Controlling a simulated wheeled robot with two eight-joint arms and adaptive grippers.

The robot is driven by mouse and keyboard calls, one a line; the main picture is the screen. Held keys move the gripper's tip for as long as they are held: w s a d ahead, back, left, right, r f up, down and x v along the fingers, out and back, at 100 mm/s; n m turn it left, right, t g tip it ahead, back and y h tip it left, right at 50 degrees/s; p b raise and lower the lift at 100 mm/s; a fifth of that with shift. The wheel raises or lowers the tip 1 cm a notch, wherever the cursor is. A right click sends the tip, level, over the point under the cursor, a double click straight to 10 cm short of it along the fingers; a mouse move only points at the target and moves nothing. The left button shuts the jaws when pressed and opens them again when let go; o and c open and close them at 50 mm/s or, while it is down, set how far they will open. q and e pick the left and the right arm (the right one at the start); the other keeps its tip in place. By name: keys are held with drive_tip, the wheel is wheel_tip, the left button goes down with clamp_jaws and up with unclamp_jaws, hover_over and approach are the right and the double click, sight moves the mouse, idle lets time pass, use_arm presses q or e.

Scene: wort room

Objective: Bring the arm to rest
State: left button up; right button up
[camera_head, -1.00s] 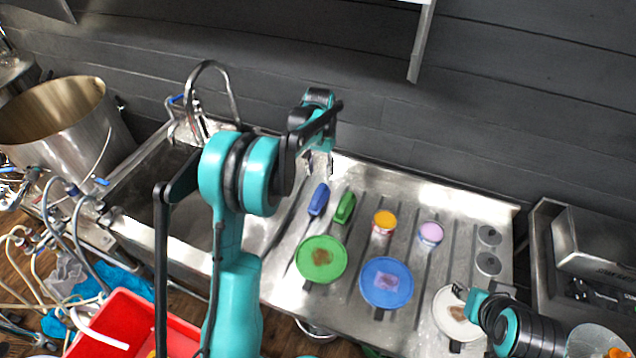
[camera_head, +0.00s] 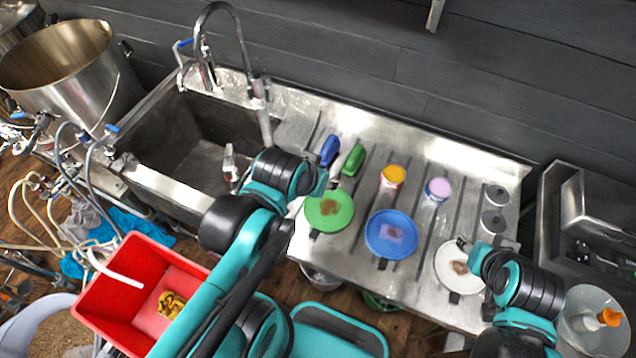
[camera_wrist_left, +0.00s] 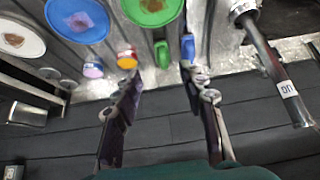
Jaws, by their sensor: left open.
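My left gripper (camera_wrist_left: 165,120) is open and empty in the left wrist view, its two fingers apart. In the head view my left arm comes up from the bottom and its gripper end (camera_head: 312,182) is over the near left side of the steel drainboard, by the green plate (camera_head: 329,209). My right gripper (camera_head: 466,246) is at the white plate (camera_head: 458,268) on the right; its fingertips are small and I cannot tell whether they touch the plate.
A blue plate (camera_head: 391,234), blue brush (camera_head: 330,150), green brush (camera_head: 354,159), orange-topped jar (camera_head: 393,176) and lilac-topped jar (camera_head: 438,190) are on the drainboard. The sink (camera_head: 190,165) is left. A red bin (camera_head: 130,275) stands on the floor.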

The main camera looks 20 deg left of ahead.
use_arm(q)
drive_tip(key=shift+s+d+f, duration=0.15)
drive_tip(key=shift+s+f, duration=0.25)
drive_tip(key=shift+s, duration=0.1)
wheel_tip(320, 180, down, 7)
drive_tip(key=b, duration=0.7)
drive_tip(key=shift+f, duration=0.1)
